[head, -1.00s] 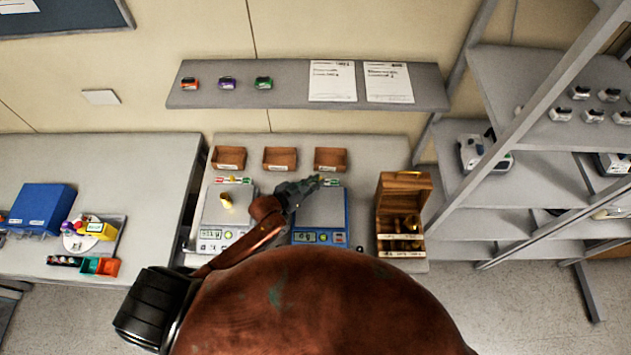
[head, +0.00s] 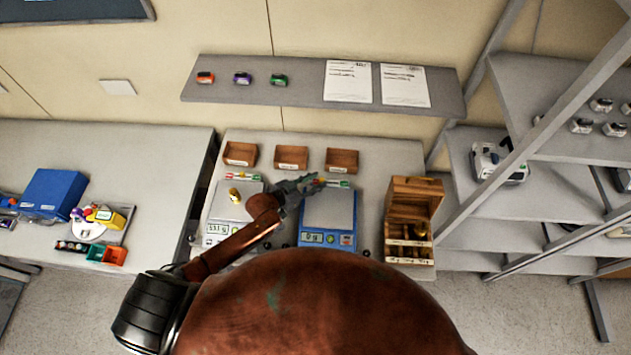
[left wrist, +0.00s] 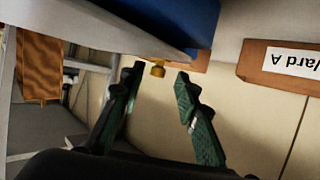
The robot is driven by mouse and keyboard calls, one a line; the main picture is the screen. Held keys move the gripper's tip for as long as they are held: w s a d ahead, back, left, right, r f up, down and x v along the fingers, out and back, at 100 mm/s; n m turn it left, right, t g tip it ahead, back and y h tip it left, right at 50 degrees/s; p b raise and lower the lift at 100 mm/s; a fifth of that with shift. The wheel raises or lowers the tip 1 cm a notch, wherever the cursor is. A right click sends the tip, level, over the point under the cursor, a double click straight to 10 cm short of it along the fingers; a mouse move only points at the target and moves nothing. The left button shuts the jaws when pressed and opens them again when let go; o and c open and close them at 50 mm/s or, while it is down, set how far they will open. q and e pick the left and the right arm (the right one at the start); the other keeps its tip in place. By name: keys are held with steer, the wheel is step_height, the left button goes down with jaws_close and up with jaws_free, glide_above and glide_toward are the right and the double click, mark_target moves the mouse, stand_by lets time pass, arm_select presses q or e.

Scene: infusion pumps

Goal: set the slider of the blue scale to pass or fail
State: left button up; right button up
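The blue scale (head: 328,216) stands on the bench, right of the white scale. A slider strip (head: 339,184) with coloured marks runs along its back edge, its left part hidden by my gripper. My left gripper (head: 318,183) is at the back left of the blue scale, by the strip. In the left wrist view its two fingers (left wrist: 158,84) are apart. A small yellow knob (left wrist: 157,70) shows in the gap near the fingertips, below the blue scale's edge (left wrist: 180,25). I cannot tell whether a finger touches it. My right gripper is not in view.
The white scale (head: 222,236) carries a brass weight (head: 235,195). Three brown bins (head: 291,157) line the bench's back; one labelled bin (left wrist: 255,62) is close to my fingers. An open wooden box (head: 412,190) stands right. A wall shelf (head: 300,98) hangs above.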

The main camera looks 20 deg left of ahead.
arm_select(q)
steer(key=v, duration=1.2)
stand_by(0.4)
